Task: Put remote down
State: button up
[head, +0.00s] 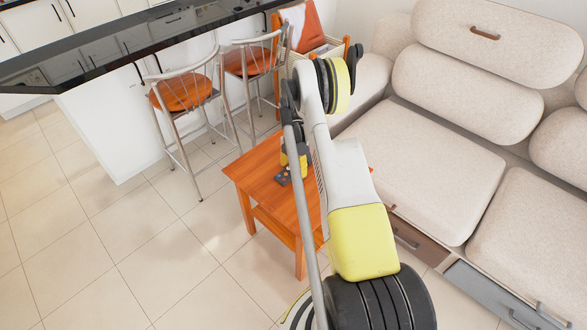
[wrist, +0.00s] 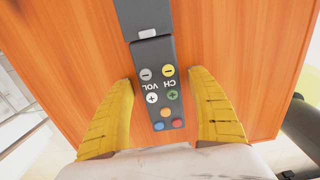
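The remote (wrist: 158,88) is dark grey with coloured buttons and VOL and CH marks. In the wrist view it runs from the top edge down between my two yellow fingers. My gripper (wrist: 163,85) is open around it, with a narrow gap on each side. The remote lies over the orange wooden table (wrist: 235,40); I cannot tell whether it is flat on the top. In the head view the remote (head: 282,178) shows at my yellow fingertips (head: 293,158), low over the table (head: 262,190). My arm hides the table's right part.
Two bar stools (head: 182,92) (head: 252,62) stand behind the table by the black-topped counter (head: 120,42). A beige sofa (head: 425,175) is on the right. Tiled floor (head: 110,250) is clear at left.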

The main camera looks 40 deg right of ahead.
jog(key=shift+r, duration=0.1)
notch_tip(320, 180, up, 12)
jog(key=p, duration=0.5)
notch_tip(320, 180, up, 15)
jog(key=m+t, duration=0.1)
jog(key=m, duration=0.3)
send_over(294, 169)
jog(key=w+a, duration=0.2)
jog(key=a, duration=0.6)
jog(key=s+a+r+m+t+h, duration=0.15)
jog(key=s+a+r+m, duration=0.25)
jog(key=a+r, duration=0.7)
jog(key=s+a+r+m+t, duration=0.1)
jog(key=s+a+r+m, duration=0.1)
jog(key=s+a, duration=0.3)
jog(key=s+a+r+m+t+y, duration=0.1)
jog(key=s+a+r+m+t, duration=0.1)
jog(key=s+a+m, duration=0.3)
jog(key=s+a+r+m+t, duration=0.1)
jog(key=s+a+r+m, duration=0.2)
jog(key=s+a, duration=0.2)
jog(key=s, duration=0.3)
jog(key=shift+s+r+m+t, duration=0.2)
jog(key=shift+r+m+t, duration=0.15)
jog(key=shift+r+m, duration=0.05)
jog(key=shift+y, duration=0.25)
